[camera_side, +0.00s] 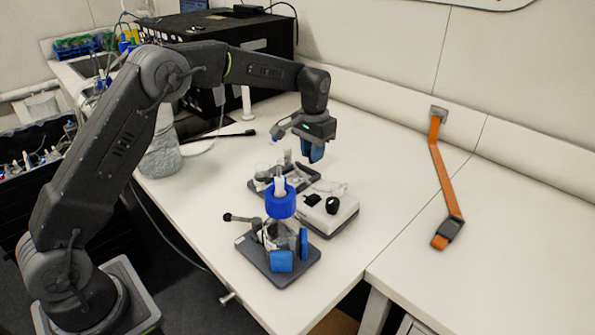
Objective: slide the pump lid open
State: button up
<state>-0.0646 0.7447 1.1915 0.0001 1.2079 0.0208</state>
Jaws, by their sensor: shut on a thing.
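My gripper (298,150) reaches down from the upper middle, with blue finger pads. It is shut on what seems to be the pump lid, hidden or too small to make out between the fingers. Below it is a low device with a dark base (262,188) and clear and white parts, partly behind other things. A white box (330,213) with black knobs on top stands in front of it. I cannot tell for certain which of these is the pump.
A clear bottle with a blue cap (281,203) stands in a dark stand (283,273) with blue clamp pads, in front of the white box. An orange strap (446,180) lies at the right. A large black box (262,35) stands at the back. The right bench is mostly clear.

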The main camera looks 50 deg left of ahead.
jog(key=o, duration=0.5)
jog(key=shift+s+d, duration=0.15)
jog(key=shift+s, duration=2.85)
jog(key=shift+r, duration=2.3)
